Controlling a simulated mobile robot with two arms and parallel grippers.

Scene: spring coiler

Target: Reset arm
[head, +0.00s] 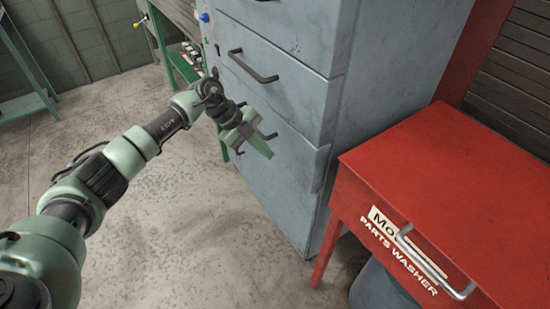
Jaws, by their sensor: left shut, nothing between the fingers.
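My left arm comes in from the lower left and reaches up toward the middle of the head view. Its gripper (262,146) is green, shut and empty, and appears in front of the lower drawers of a grey cabinet (290,185). I cannot tell whether it touches the cabinet. A dark drawer handle (252,67) shows above the gripper, and a lower handle is partly hidden behind it. My right gripper is not in view.
A red parts washer (440,185) with a metal handle (432,262) stands at the right, beside the cabinet. A green table frame (25,65) stands at the far left. A green bench (182,62) is behind my gripper. The concrete floor (190,230) is clear.

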